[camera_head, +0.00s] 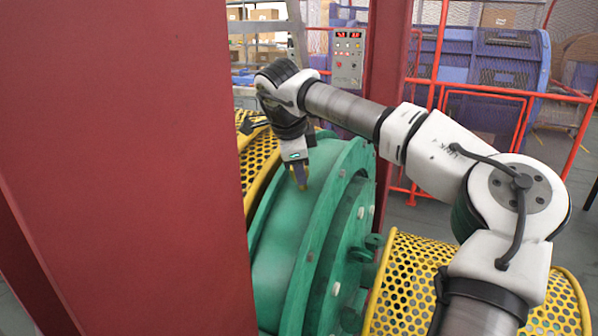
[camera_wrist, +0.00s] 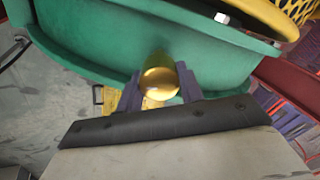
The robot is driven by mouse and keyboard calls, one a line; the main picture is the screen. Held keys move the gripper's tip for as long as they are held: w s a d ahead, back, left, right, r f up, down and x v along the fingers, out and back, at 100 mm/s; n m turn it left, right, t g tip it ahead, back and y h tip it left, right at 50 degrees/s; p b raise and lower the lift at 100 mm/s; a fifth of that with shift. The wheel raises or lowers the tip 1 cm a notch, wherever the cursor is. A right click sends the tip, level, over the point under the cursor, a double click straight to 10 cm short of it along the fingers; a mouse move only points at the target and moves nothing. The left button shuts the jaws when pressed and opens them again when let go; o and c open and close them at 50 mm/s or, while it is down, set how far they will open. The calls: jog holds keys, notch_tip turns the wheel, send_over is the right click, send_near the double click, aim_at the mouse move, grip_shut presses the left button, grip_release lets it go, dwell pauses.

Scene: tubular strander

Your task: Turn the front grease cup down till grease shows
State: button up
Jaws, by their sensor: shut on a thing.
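The brass grease cup (camera_wrist: 160,80) shows in the wrist view as a round, shiny gold cap against the green housing (camera_wrist: 100,40). My gripper (camera_wrist: 158,92) has a dark finger on each side of the cup and is shut on it. In the head view my gripper (camera_head: 300,183) points down at the top of the green housing (camera_head: 290,215). Only a little yellowish colour shows between the fingertips there, and the cup is mostly hidden. I cannot make out any grease around the cup.
A large red column (camera_head: 120,170) fills the left of the head view. Yellow perforated guards (camera_head: 410,285) flank the green housing. Behind stand a control box (camera_head: 348,58) with lit displays and red railings (camera_head: 480,90).

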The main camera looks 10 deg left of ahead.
jog(key=m+b, duration=0.2)
jog(key=m, duration=0.3)
jog(key=shift+f+m, duration=0.1)
jog(key=shift+m, duration=0.2)
jog(key=m+b, duration=0.2)
jog(key=m, duration=0.4)
jog(key=shift+s, duration=0.1)
jog(key=m+b, duration=0.1)
jog(key=m, duration=0.4)
jog(key=shift+a+m, duration=0.1)
jog(key=shift+m, duration=0.3)
jog(key=m+b, duration=0.1)
jog(key=m, duration=0.4)
jog(key=shift+a+b, duration=0.1)
jog(key=shift+b, duration=0.25)
jog(key=shift+m, duration=0.3)
jog(key=o, duration=1)
